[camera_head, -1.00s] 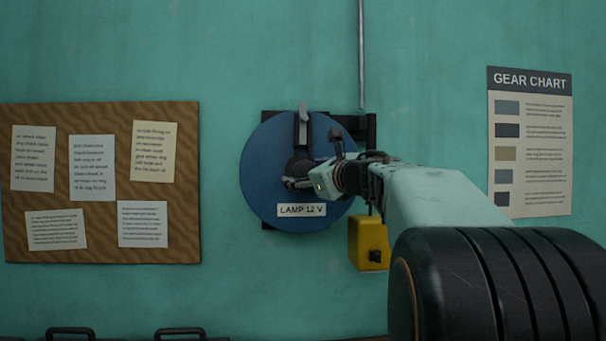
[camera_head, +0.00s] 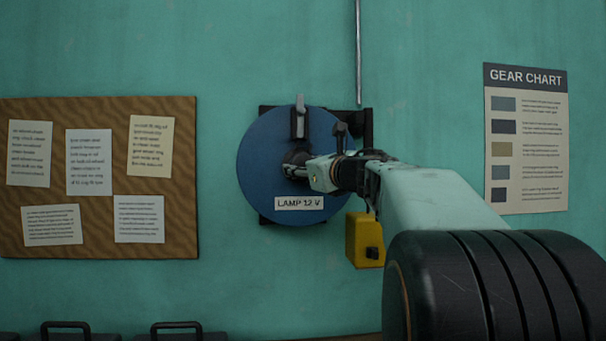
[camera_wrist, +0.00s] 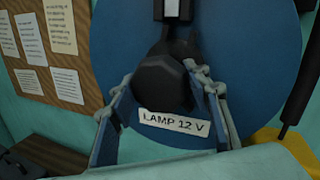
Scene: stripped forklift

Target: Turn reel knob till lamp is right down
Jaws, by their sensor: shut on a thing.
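The blue reel disc (camera_head: 262,180) is mounted on the teal wall and carries a "LAMP 12 V" label (camera_head: 300,203). At its middle is the dark faceted reel knob (camera_wrist: 160,82). My gripper (camera_head: 291,170) reaches in from the right. In the wrist view its two fingers (camera_wrist: 163,97) stand on either side of the knob, shut on it. A grey lever-like piece (camera_head: 299,117) points up above the knob. The gripper hides part of the knob in the head view. I cannot make out a lamp for certain.
A yellow box (camera_head: 364,240) hangs below right of the reel, near my arm. A thin vertical rod (camera_head: 358,50) runs up the wall above. A corkboard (camera_head: 100,240) is at left and a gear chart (camera_head: 526,138) at right. Black handles (camera_head: 65,326) show at the bottom left.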

